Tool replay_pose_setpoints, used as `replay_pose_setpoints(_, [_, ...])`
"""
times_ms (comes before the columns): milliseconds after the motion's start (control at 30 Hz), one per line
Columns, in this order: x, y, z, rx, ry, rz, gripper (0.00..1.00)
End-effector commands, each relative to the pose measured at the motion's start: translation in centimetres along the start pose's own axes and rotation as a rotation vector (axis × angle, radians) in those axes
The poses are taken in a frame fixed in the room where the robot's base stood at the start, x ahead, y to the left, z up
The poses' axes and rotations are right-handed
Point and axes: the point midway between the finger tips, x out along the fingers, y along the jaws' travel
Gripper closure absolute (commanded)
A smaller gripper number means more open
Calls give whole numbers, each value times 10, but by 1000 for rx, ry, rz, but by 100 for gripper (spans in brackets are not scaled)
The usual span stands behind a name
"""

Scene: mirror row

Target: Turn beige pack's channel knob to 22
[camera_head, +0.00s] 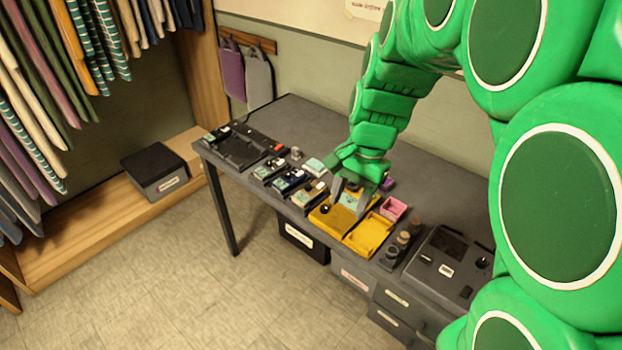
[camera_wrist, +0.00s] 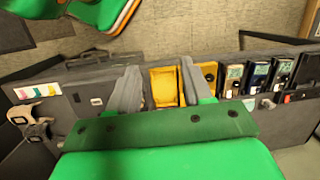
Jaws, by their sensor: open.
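The beige pack (camera_head: 309,196) lies on the dark table, at the near end of a row of packs, just left of the yellow trays. In the wrist view the beige pack (camera_wrist: 234,76) shows a pale greenish display at its top. Its channel knob and the number set are too small to read. My gripper (camera_head: 350,198) is over the yellow trays, to the right of the beige pack and apart from it. In the wrist view my gripper (camera_wrist: 160,68) has its two fingers wide apart, with nothing held between them.
A navy pack (camera_head: 290,180) lies beside the beige one. A yellow tray (camera_head: 368,237) and a yellow piece with a black knob (camera_wrist: 207,70) lie under my gripper. A pink box (camera_head: 393,208) and dark console (camera_head: 445,262) are to the right. Clothes hang at left.

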Motion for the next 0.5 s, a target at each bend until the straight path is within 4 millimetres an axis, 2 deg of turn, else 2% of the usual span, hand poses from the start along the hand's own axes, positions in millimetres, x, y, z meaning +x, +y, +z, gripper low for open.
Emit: replay_pose_setpoints(500, [34,-87,-91,387,-41,-93,50])
